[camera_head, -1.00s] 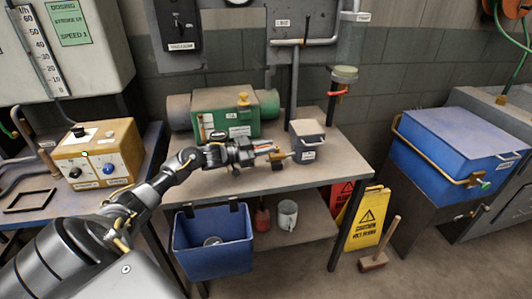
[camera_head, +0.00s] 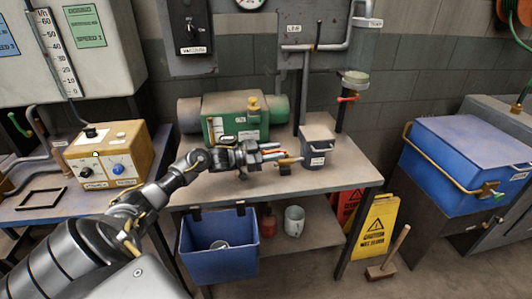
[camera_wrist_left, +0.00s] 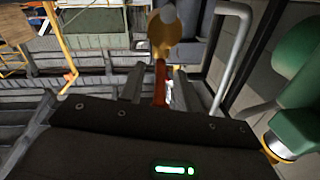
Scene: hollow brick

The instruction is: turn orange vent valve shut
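The orange vent valve shows in the left wrist view as an orange-red lever (camera_wrist_left: 160,84) on a brass body (camera_wrist_left: 164,38). In the head view its orange lever (camera_head: 271,151) and brass body (camera_head: 289,160) are small, at the front of the bench, left of a grey lidded box (camera_head: 317,148). My left gripper (camera_head: 275,154) reaches it from the left. In the left wrist view its fingers (camera_wrist_left: 160,88) stand on either side of the lever, with visible gaps, so it is open around it. My right gripper is not in view.
A green machine (camera_head: 236,120) stands behind my left gripper on the bench (camera_head: 225,188). A pipe with another red handle (camera_head: 348,99) rises behind the grey box. A blue bin (camera_head: 222,262) hangs below the front edge. A yellow sign (camera_head: 374,228) stands at right.

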